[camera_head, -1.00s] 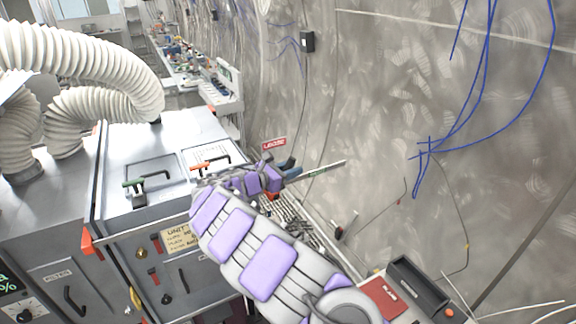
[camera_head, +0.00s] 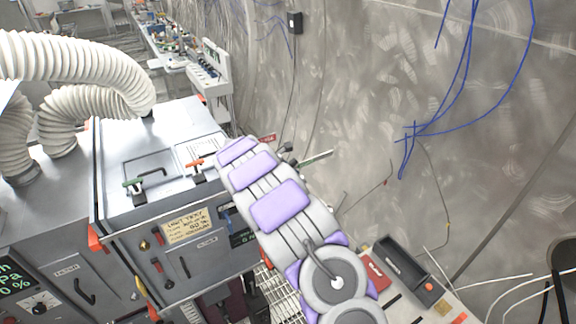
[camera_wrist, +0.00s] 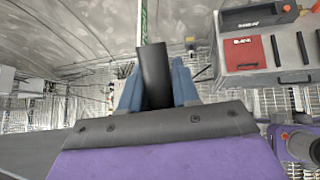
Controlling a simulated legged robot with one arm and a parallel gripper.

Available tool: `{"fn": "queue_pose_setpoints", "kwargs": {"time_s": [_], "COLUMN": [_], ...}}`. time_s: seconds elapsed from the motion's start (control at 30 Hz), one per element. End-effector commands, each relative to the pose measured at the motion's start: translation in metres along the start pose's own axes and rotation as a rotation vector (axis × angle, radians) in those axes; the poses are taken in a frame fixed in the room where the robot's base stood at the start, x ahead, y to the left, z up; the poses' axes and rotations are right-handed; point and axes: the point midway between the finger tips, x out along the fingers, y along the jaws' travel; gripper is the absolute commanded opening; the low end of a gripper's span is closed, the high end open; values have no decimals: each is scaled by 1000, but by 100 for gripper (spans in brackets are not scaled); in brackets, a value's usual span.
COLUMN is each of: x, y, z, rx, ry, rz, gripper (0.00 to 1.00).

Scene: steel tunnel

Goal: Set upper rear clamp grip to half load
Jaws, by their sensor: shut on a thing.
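My gripper (camera_wrist: 152,88) has two blue fingers shut on a black handle (camera_wrist: 153,72) in the wrist view. A thin strip with green marking (camera_wrist: 144,22) stands beyond the handle. In the head view my arm hides most of the gripper, and a thin pale bar (camera_head: 316,158) sticks out past it toward the wall. On the grey cabinet (camera_head: 120,165) are a lever with a green end (camera_head: 132,184) and one with an orange end (camera_head: 194,163). I cannot tell which part is the upper rear clamp grip. A red sign (camera_head: 268,138) is partly hidden behind my arm.
A pale bench with a red plate (camera_head: 375,270) and a dark tray (camera_head: 402,262) lies at lower right; the red plate also shows in the wrist view (camera_wrist: 243,53). White ribbed hoses (camera_head: 75,60) rise at left. The curved wall (camera_head: 350,90) with blue cables bounds the right.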

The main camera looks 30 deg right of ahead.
Motion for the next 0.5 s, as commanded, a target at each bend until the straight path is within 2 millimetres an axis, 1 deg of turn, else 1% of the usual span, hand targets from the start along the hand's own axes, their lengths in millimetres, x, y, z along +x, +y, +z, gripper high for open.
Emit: {"fn": "queue_pose_setpoints", "kwargs": {"time_s": [0.37,0.4,0.5], "x": [0,0,0], "y": [2,2,2], "z": [0,0,0], "rx": [2,2,2], "ry": [3,3,3], "rz": [5,5,4], "gripper": [0,33,42]}}
